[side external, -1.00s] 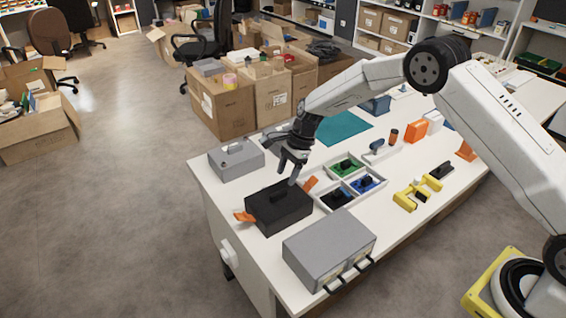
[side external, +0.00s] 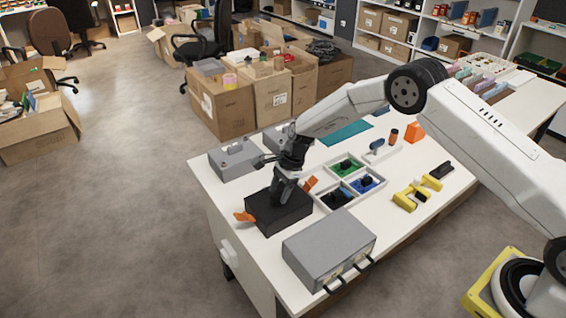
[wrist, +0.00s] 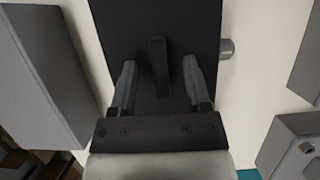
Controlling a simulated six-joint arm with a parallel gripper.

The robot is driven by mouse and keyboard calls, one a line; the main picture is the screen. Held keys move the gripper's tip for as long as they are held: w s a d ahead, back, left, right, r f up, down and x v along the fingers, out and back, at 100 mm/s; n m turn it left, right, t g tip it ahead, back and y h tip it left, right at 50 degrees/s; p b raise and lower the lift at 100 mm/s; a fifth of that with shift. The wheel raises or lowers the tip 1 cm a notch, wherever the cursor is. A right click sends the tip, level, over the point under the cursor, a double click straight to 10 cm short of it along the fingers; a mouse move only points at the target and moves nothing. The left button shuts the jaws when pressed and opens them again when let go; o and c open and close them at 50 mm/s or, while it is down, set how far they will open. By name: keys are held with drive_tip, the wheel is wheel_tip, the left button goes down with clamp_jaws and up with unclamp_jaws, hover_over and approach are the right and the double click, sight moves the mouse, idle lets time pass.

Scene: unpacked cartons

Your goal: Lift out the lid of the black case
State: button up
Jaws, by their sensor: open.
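A raised black handle (wrist: 159,62) stands on the lid. My gripper (wrist: 160,90) is open, with one finger on each side of the handle and a gap on both sides. In the side view my gripper (side external: 282,194) is down at the case top and hides the handle there.
A grey case (side external: 330,248) with black handles stands in front, and a smaller grey box (side external: 236,160) stands behind. A white sectioned tray (side external: 353,180) with green and blue inserts lies close by on the right. Yellow parts (side external: 417,193) lie farther right.

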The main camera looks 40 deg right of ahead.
sight(275, 194)
idle(0.4)
clamp_jaws()
drive_tip(key=shift+r, duration=0.2)
drive_tip(key=shift+r, duration=0.5)
wheel_tip(275, 194, up, 2)
drive_tip(key=s+d+r, duration=0.2)
drive_tip(key=s+r, duration=0.7)
drive_tip(key=s, duration=0.5)
drive_tip(key=shift+r, duration=0.3)
